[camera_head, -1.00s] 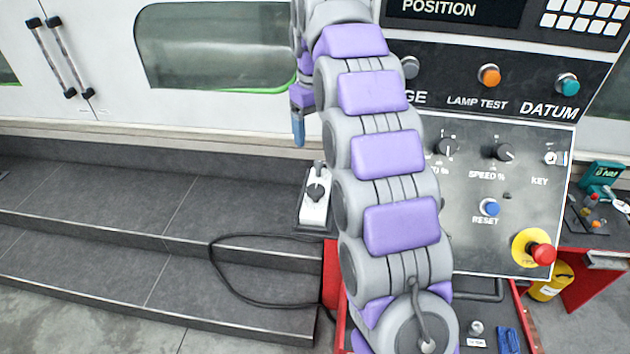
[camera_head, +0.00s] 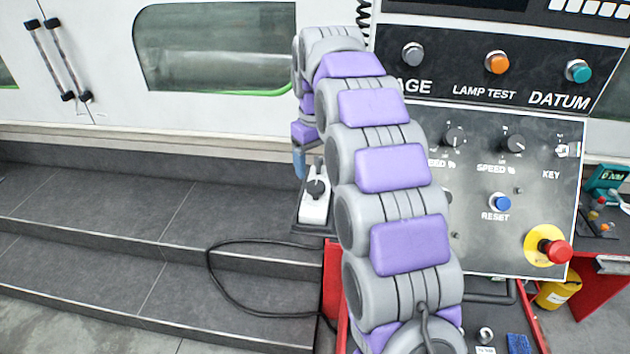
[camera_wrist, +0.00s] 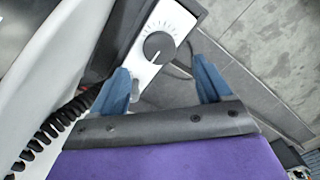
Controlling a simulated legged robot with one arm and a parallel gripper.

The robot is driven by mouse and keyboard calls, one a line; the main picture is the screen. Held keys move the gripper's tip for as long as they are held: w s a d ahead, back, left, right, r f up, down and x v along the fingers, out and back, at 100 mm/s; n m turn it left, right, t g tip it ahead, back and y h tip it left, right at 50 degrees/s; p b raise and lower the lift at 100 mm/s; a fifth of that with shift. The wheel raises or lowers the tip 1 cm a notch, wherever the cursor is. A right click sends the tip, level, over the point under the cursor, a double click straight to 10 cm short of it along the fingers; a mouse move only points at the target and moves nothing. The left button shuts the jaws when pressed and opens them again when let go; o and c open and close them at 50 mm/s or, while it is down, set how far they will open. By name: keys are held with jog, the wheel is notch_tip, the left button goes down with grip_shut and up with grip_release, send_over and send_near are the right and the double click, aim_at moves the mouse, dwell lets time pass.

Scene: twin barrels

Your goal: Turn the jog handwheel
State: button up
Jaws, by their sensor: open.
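The jog handwheel is a dark round dial (camera_head: 316,187) on a white handheld unit (camera_head: 314,209), left of the control panel in the head view. In the wrist view the dial (camera_wrist: 158,46) shows a white pointer mark, with graduations around it on the white face. My gripper (camera_wrist: 158,72) has two blue fingers, spread apart and empty. The dial appears between and beyond the fingertips in the wrist view; contact cannot be judged. In the head view a blue finger (camera_head: 299,163) hangs beside the dial's upper left; the other finger is hidden.
The control panel (camera_head: 470,228), with knobs and a red emergency button (camera_head: 557,252), stands close right of my arm. A black cable (camera_head: 225,288) loops over grey steps (camera_head: 100,215). A coiled cord (camera_wrist: 48,132) runs at left in the wrist view.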

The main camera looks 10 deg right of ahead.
aim_at(315, 185)
jog(key=shift+f, duration=3.1)
jog(key=c, duration=1)
jog(key=shift+c, duration=0.2)
